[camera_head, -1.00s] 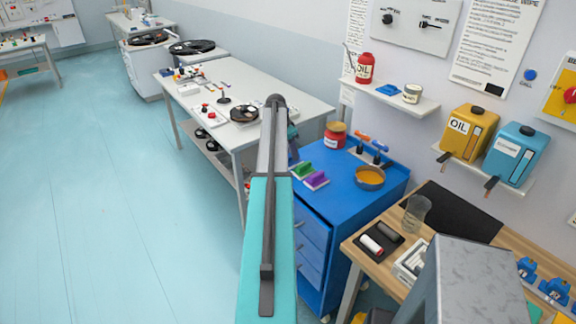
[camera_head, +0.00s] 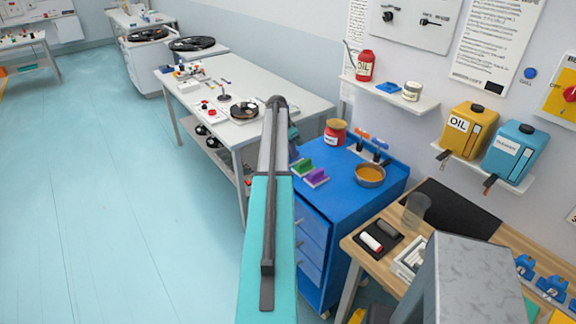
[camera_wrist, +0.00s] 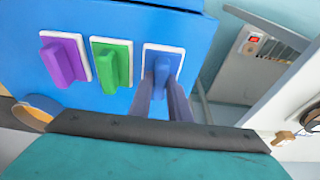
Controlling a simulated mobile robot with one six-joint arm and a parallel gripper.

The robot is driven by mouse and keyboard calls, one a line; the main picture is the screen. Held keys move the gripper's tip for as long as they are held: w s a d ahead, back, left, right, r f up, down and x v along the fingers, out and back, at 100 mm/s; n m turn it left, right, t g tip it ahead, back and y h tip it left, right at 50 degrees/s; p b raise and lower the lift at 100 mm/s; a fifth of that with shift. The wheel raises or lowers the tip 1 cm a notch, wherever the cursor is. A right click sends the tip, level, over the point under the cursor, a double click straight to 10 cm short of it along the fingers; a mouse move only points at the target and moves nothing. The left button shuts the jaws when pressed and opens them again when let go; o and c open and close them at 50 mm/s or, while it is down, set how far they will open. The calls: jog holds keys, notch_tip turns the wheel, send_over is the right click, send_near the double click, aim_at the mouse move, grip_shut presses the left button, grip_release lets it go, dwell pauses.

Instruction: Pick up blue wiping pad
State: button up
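The blue wiping pad (camera_wrist: 163,62) shows in the wrist view, a blue handle on a pale base at the edge of the blue cabinet top. My gripper (camera_wrist: 162,88) reaches to it, with its two fingers apart at the near end of the handle. I cannot tell whether the fingers press on it. The green pad (camera_wrist: 117,66) and the purple pad (camera_wrist: 66,62) lie to its left. In the head view the green pad (camera_head: 302,166) and purple pad (camera_head: 316,177) show beside my arm. The blue pad is hidden there behind my arm.
The blue cabinet (camera_head: 345,205) also bears a red tin (camera_head: 335,133) and a pan of amber stuff (camera_head: 370,174). A grey table (camera_head: 293,112) stands behind it, and a wooden bench (camera_head: 372,257) at the right. The floor at left is clear.

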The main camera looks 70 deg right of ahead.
grip_shut()
notch_tip(320, 180, up, 10)
jog(key=b, duration=0.4)
dwell(0.4)
dwell(0.4)
